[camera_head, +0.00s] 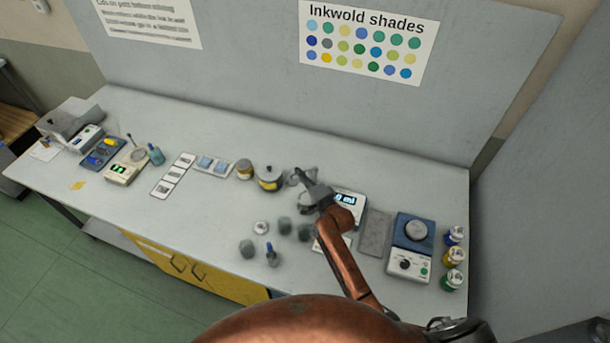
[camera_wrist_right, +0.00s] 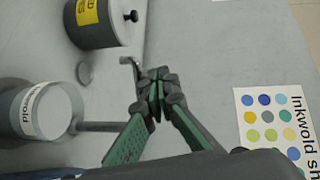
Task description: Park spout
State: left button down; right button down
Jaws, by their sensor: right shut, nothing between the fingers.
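My right gripper (camera_head: 300,176) is shut and empty over the back right of the bench, beside a dispenser with a lit "ml" display (camera_head: 346,199). In the wrist view, the green-fingered gripper (camera_wrist_right: 154,78) has its tips together. A labelled round canister (camera_wrist_right: 40,110) stands at the left there, with a grey pipe (camera_wrist_right: 98,127), seemingly the spout, running from it toward the gripper. A small hooked end (camera_wrist_right: 127,62) shows just past the fingertips. The stretch between pipe and hook is hidden behind the gripper, so I cannot tell whether the fingers touch it.
A lidded pot with a yellow label (camera_head: 269,179) stands left of the gripper, also in the wrist view (camera_wrist_right: 100,22). Several small cups (camera_head: 285,226) and a blue-topped bottle (camera_head: 271,254) stand in front. A blue-and-white device (camera_head: 410,245) and several jars (camera_head: 453,257) are right. The back panel (camera_head: 240,90) rises behind.

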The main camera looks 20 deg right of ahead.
aim_at(297, 168)
jog(key=shift+r+p+x, duration=0.15)
jog(key=shift+p+x, duration=0.15)
jog(key=shift+x, duration=0.8)
jog(key=shift+r+p+x, duration=0.15)
jog(key=shift+p+x, duration=0.15)
jog(key=shift+x, duration=0.85)
jog(key=shift+w, duration=0.15)
jog(key=shift+d, duration=0.1)
jog(key=v, duration=1.2)
